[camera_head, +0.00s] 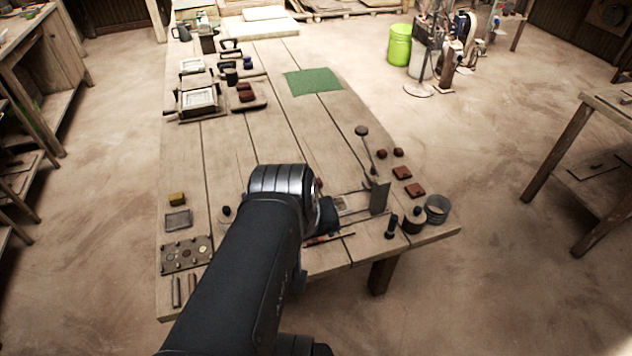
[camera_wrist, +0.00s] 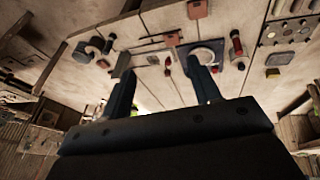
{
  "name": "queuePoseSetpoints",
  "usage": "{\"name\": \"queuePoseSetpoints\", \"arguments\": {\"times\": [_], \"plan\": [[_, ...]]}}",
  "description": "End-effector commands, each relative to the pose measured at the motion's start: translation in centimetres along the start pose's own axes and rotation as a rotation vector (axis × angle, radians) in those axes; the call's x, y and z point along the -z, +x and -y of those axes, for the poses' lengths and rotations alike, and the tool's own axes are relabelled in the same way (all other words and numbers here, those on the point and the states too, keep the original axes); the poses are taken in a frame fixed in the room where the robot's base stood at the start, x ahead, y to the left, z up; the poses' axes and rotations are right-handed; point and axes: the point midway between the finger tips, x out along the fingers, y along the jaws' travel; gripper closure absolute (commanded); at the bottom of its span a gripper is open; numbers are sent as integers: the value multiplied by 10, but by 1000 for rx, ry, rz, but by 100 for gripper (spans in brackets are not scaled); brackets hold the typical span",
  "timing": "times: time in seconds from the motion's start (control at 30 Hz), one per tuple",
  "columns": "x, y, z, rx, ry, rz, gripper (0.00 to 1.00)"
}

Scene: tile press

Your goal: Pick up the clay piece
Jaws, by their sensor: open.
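Several reddish-brown lumps and blocks that look like clay lie on the wooden table (camera_head: 290,130). At the right edge are two small round lumps, one left (camera_head: 383,153) and one right (camera_head: 398,152), and two flat blocks, one farther (camera_head: 401,172) and one nearer (camera_head: 415,190). I cannot tell which is the task's piece. My gripper (camera_wrist: 160,72) is open and empty in the wrist view, above the table's tools. In the head view my arm mostly hides it. An orange-brown block (camera_wrist: 197,8) shows ahead of it.
An upright metal plate (camera_head: 380,197) and a long-handled lever (camera_head: 363,134) stand right of my arm. A grey tin (camera_head: 437,209) is near the right corner. A green mat (camera_head: 313,81) lies farther back. The table's middle is mostly clear.

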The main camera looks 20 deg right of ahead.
Motion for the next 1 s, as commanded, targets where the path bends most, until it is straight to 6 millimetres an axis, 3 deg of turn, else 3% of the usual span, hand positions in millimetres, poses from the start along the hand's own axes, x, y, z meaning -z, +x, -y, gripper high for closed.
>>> {"name": "queuePoseSetpoints", "arguments": {"times": [0.27,0.4,0.67,1.0], "plan": [[57,18,-40,-18,-416,130,44],[100,31,-50,-9,-594,162,44],[178,72,-56,15,-908,215,44],[269,152,-40,57,-1321,284,44]]}}
